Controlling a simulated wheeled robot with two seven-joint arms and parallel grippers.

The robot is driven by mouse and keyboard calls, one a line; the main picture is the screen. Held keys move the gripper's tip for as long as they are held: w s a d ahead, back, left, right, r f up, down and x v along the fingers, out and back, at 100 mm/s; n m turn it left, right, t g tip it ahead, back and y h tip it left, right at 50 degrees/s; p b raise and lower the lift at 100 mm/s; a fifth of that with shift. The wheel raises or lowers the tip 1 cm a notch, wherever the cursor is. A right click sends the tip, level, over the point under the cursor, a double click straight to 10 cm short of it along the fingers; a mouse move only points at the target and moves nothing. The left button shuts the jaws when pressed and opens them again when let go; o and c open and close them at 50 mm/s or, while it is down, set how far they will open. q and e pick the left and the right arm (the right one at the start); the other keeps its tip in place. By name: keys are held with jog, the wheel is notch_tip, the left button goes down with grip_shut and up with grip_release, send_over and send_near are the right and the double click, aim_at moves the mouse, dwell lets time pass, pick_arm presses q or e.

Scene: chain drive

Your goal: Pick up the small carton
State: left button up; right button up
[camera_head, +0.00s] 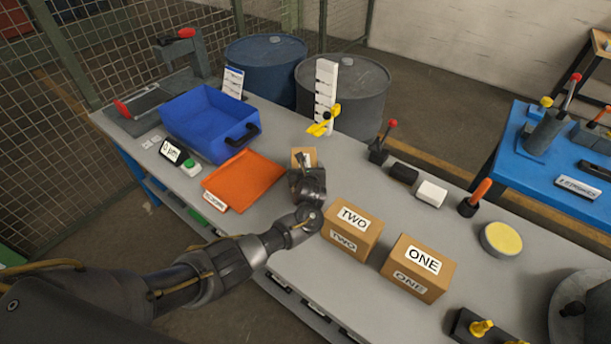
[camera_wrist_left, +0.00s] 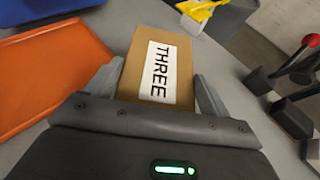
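The small carton (camera_wrist_left: 158,62) is brown cardboard with a white label reading THREE. In the left wrist view it stands between the two fingers of my left gripper (camera_wrist_left: 158,88). In the head view the carton (camera_head: 304,154) shows just beyond my left gripper (camera_head: 303,166), which hides most of it. The fingers flank the carton near its close end. A narrow gap seems to show at the right finger; contact at the left finger is hard to tell. The carton appears to rest on the grey bench. My right gripper is not in view.
Cartons labelled TWO (camera_head: 352,230) and ONE (camera_head: 418,268) stand to the right on the grey bench (camera_head: 330,182). An orange tray (camera_head: 243,179) and a blue bin (camera_head: 208,122) lie to the left. A white post with a yellow clamp (camera_head: 326,98) stands behind the small carton.

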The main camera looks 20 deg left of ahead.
pick_arm(q)
jog(key=c, duration=1.4)
jog(key=shift+w+r, duration=0.1)
jog(key=shift+r, duration=0.05)
